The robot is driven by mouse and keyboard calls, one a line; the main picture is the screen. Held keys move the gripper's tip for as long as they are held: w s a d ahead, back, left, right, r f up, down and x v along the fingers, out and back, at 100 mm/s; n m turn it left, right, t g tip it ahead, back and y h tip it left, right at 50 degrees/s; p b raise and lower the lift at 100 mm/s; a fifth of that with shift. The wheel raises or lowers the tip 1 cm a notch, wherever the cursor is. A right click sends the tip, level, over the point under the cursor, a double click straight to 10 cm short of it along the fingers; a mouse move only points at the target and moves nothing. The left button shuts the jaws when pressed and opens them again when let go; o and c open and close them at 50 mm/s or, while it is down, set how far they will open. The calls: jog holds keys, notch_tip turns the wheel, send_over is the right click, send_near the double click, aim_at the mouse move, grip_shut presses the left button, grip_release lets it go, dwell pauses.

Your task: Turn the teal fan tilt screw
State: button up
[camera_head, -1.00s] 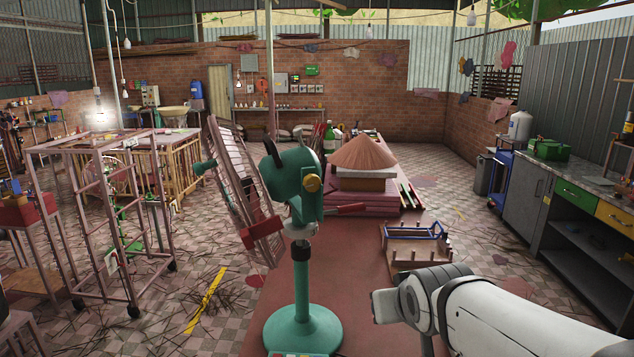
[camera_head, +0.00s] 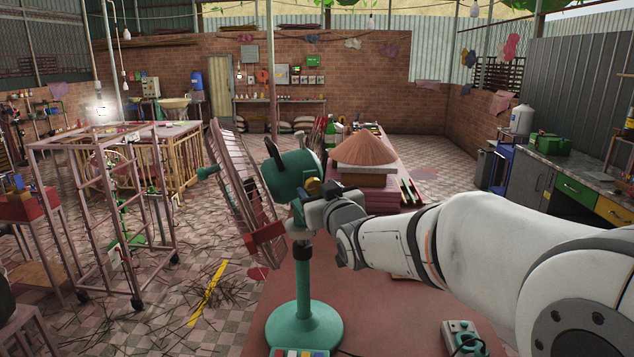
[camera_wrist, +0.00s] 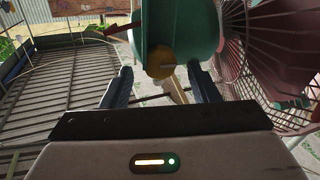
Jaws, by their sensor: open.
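The teal fan (camera_head: 292,172) stands on its round base on the red table, its cage facing left. Its tilt screw, a yellow knob (camera_head: 312,184), sits on the side of the teal head and is partly covered by my gripper (camera_head: 310,192). In the wrist view the knob (camera_wrist: 160,63) lies between and just beyond the two dark fingers of my open gripper (camera_wrist: 163,80). I see no clear contact between fingers and knob. The pink fan cage (camera_wrist: 285,45) is close to the right finger. The fan's red lever (camera_wrist: 115,28) shows at upper left; my arm hides it in the head view.
On the red table (camera_head: 375,325), a conical brown pile (camera_head: 364,150) stands behind the fan. A small control box (camera_head: 462,338) sits at the front right, and colored buttons (camera_head: 298,353) show at the front edge. A pink metal rack (camera_head: 95,215) stands left on the floor.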

aim_at(314, 186)
jog(key=shift+p+x, duration=0.3)
jog(key=shift+x, duration=0.8)
jog(key=shift+c, duration=0.3)
jog(key=c, duration=0.9)
